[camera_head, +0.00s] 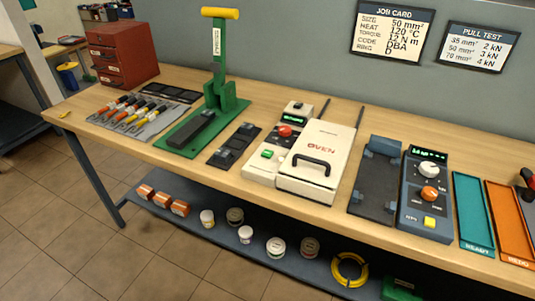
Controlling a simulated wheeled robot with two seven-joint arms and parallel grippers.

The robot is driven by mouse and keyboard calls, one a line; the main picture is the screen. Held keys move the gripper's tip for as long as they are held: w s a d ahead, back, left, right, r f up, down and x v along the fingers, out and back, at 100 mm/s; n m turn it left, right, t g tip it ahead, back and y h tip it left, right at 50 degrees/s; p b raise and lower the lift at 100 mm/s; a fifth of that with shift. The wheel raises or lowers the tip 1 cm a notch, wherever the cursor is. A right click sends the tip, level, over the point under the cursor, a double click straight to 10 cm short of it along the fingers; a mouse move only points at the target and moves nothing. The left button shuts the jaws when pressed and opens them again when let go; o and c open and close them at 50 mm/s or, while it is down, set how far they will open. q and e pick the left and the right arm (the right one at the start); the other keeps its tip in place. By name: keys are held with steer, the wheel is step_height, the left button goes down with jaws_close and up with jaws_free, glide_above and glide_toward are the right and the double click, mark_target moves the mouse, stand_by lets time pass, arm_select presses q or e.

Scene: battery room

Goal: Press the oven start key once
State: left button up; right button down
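The white oven (317,148) stands on the bench near the middle, labelled OVEN, with a black handle (312,162) on its closed-looking lid. I cannot read any marking on the green key. Nothing touches the oven or its keys. Neither of my grippers shows in this view.
A green lever press (218,92) stands left of the oven. A dark control unit (427,195) with an orange knob and yellow key stands to the right, beside green (472,211) and orange trays (508,225). A lower shelf (228,238) holds jars and orange boxes.

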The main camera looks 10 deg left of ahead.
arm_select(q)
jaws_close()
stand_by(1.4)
